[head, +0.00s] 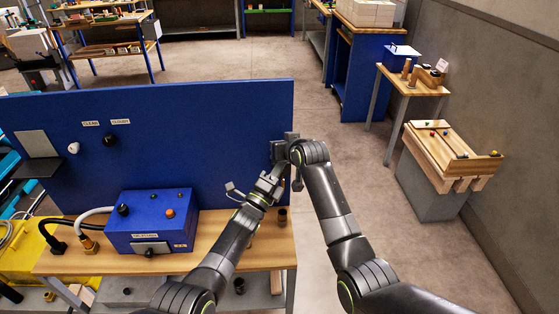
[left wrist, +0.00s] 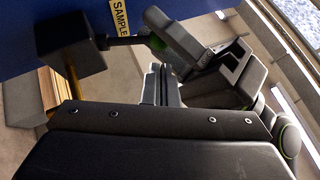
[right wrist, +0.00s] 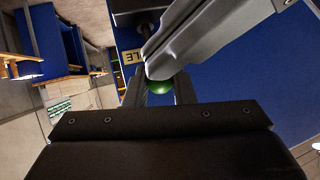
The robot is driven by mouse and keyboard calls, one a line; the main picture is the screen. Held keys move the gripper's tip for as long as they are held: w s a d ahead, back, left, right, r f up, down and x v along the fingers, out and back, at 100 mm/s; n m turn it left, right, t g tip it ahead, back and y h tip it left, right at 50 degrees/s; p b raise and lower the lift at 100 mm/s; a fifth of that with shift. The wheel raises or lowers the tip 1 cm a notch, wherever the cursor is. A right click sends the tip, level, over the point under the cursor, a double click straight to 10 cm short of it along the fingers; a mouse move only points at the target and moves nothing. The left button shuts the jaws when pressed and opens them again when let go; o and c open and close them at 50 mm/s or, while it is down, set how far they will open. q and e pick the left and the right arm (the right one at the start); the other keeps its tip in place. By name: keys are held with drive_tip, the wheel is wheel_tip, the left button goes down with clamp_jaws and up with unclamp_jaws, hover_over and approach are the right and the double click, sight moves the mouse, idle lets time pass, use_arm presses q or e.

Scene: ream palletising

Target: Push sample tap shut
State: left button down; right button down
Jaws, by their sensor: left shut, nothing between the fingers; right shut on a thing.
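The sample tap is at the right end of the blue panel, by a SAMPLE label (left wrist: 119,18). Its dark block (left wrist: 70,54) and rod show in the left wrist view. A rounded green piece (right wrist: 160,88) shows between my right fingers in the right wrist view; I take it for the tap's knob. My right gripper (head: 288,158) is shut on it, close to the panel. My left gripper (head: 267,188) is shut and empty, just left of and below the right one. The two grippers are very close and partly hide the tap; its exact position cannot be told.
The blue panel (head: 200,95) stands on a wooden bench (head: 110,262). A blue box (head: 150,222) with knobs and hoses stands at the bench's left. A wooden rack (head: 450,155) is at the right. The floor right of the panel is clear.

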use_arm(q)
drive_tip(key=shift+w+a+r, duration=0.15)
drive_tip(key=shift+w+r, duration=0.15)
drive_tip(key=shift+w, duration=0.35)
use_arm(e)
drive_tip(key=shift+w+r, duration=0.15)
drive_tip(key=shift+r, duration=0.15)
drive_tip(key=shift+a, duration=0.1)
use_arm(q)
drive_tip(key=shift+w+a+r, duration=0.15)
drive_tip(key=shift+w+r, duration=0.2)
drive_tip(key=shift+w, duration=0.4)
use_arm(e)
drive_tip(key=shift+f, duration=0.15)
drive_tip(key=c, duration=1.3)
unclamp_jaws()
drive_tip(key=shift+f, duration=0.15)
use_arm(q)
drive_tip(key=shift+s+f, duration=0.1)
